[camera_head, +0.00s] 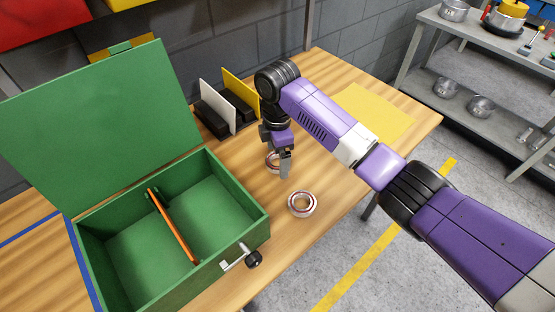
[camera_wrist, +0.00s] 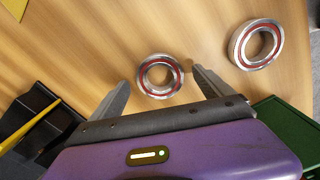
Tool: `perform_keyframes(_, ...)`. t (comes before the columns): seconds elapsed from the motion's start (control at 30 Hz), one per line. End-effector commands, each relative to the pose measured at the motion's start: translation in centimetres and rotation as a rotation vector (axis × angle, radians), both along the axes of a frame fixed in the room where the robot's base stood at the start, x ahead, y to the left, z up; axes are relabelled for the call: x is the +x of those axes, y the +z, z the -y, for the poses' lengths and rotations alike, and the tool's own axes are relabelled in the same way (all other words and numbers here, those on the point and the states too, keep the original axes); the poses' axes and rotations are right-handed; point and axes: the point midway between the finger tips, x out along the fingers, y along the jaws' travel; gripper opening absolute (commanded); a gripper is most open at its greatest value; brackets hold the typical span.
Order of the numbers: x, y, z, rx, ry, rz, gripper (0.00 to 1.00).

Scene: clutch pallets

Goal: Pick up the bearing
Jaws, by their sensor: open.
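Two ring bearings, silver with a red band, lie flat on the wooden table. One bearing (camera_head: 302,204) sits in the open to the right of the green box; it shows in the wrist view at the upper right (camera_wrist: 256,44). The other bearing (camera_head: 272,162) is partly hidden behind my gripper (camera_head: 284,165) in the head view. In the wrist view this second bearing (camera_wrist: 159,76) lies between and just beyond the fingertips of my gripper (camera_wrist: 160,80). The jaws are open and empty, above the table.
An open green box (camera_head: 262,222) with an orange divider (camera_head: 172,226) stands at the left. A black holder (camera_head: 211,121) with white and yellow plates is behind it. A yellow sheet (camera_head: 377,114) lies at the table's right. Metal shelves (camera_head: 470,68) with pots stand beyond.

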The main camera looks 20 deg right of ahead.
Motion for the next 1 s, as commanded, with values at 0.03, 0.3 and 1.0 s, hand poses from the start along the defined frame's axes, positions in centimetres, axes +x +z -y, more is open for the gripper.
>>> perform_keyframes(0.03,-0.04,-0.37,0.05,-0.001,-0.001,-0.001,0.90)
perform_keyframes(0.3,-0.01,-0.69,0.05,-0.001,0.000,0.000,0.90)
perform_keyframes(1.0,0.05,-0.46,0.05,-0.001,0.000,0.002,0.08)
